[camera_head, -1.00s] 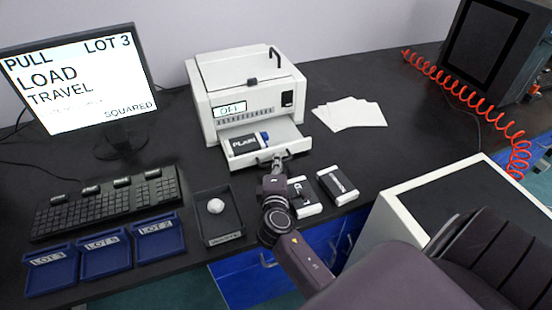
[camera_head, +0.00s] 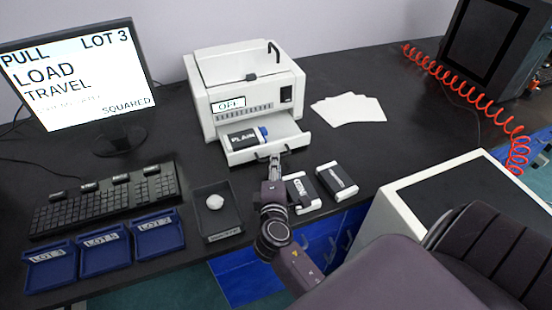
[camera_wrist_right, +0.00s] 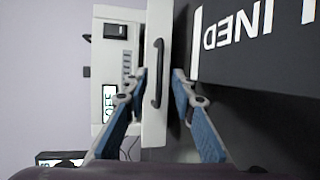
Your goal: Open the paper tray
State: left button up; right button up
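The white printer-like machine (camera_head: 240,85) stands at the back middle of the bench. Its paper tray (camera_head: 296,143) is pulled out at the front, with a box marked PLAIN (camera_head: 243,138) and a blue-capped piece in it. My right gripper (camera_head: 275,160) is at the tray's front by its dark handle. In the right wrist view, the handle (camera_wrist_right: 158,75) shows between two blue-padded fingertips (camera_wrist_right: 160,75), which are apart with a gap at each side. Contact with the handle cannot be made out. My left gripper is not in view.
Two dark boxes (camera_head: 336,181) (camera_head: 301,193) lie right of my right gripper. A black bin (camera_head: 230,225) with a pale ball (camera_head: 214,202) is to its left. White sheets (camera_head: 348,110) lie right of the machine. Blue lot trays (camera_head: 104,265) and a keyboard (camera_head: 105,200) are at left.

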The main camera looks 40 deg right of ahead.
jog(key=v, duration=0.7)
jog(key=shift+s+a, duration=0.25)
jog(key=shift+s, duration=0.05)
